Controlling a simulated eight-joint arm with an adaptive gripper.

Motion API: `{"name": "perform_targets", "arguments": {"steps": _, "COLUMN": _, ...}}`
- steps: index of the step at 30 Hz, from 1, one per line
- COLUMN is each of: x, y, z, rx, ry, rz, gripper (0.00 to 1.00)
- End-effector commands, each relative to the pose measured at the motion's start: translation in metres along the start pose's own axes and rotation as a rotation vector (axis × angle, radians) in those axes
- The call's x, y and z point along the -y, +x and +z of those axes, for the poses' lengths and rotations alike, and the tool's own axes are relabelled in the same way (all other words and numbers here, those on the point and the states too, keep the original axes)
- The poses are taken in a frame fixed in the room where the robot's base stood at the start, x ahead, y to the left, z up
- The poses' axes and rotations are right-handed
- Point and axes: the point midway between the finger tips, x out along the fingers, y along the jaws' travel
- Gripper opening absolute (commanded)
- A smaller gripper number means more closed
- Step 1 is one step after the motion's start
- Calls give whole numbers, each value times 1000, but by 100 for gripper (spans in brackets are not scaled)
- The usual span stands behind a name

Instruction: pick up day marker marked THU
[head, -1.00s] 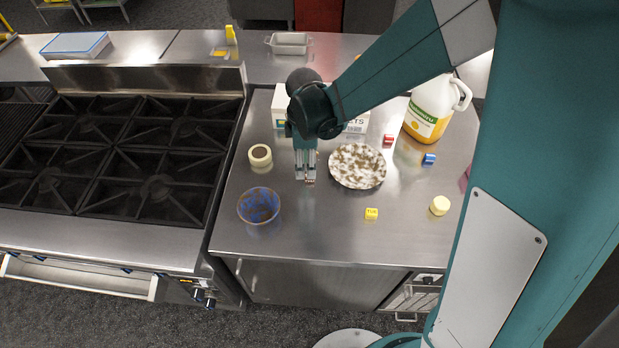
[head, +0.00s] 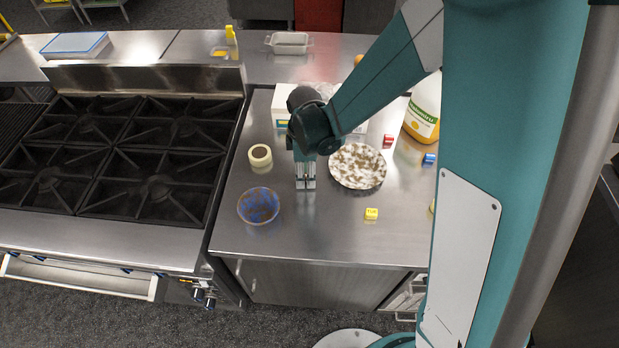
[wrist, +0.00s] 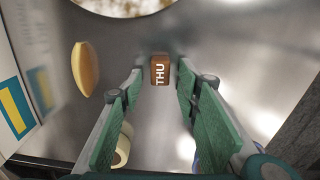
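The day marker marked THU (wrist: 159,69) is a small brown block with white letters. In the wrist view it lies on the steel counter, in line with the gap between my fingertips. My gripper (wrist: 160,80) is open there, with one green-padded finger on each side and nothing held. I cannot tell whether the fingertips are level with the block or still above it. In the head view my gripper (head: 306,185) points down at the counter between the bowl and the plate, and the THU marker cannot be made out there.
A speckled plate (head: 358,166) is right of my gripper. A tape roll (head: 260,155) and a blue-patterned bowl (head: 258,205) are left. A yellow marker (head: 371,213), red marker (head: 388,140), blue marker (head: 429,159) and jug (head: 423,115) are right. A white box (head: 284,105) stands behind.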

Motion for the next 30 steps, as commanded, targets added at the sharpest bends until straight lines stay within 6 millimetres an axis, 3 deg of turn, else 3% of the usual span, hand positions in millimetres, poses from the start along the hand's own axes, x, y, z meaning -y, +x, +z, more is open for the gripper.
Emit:
{"name": "perform_targets", "arguments": {"steps": 10, "x": 0, "y": 0, "z": 0, "rx": 0, "ry": 0, "rz": 0, "gripper": 32}}
{"name": "perform_targets", "arguments": {"steps": 16, "x": 0, "y": 0, "z": 0, "rx": 0, "ry": 0, "rz": 0, "gripper": 7}}
{"name": "perform_targets", "arguments": {"steps": 30, "x": 0, "y": -3, "z": 0, "rx": 0, "ry": 0, "rz": 0, "gripper": 7}}
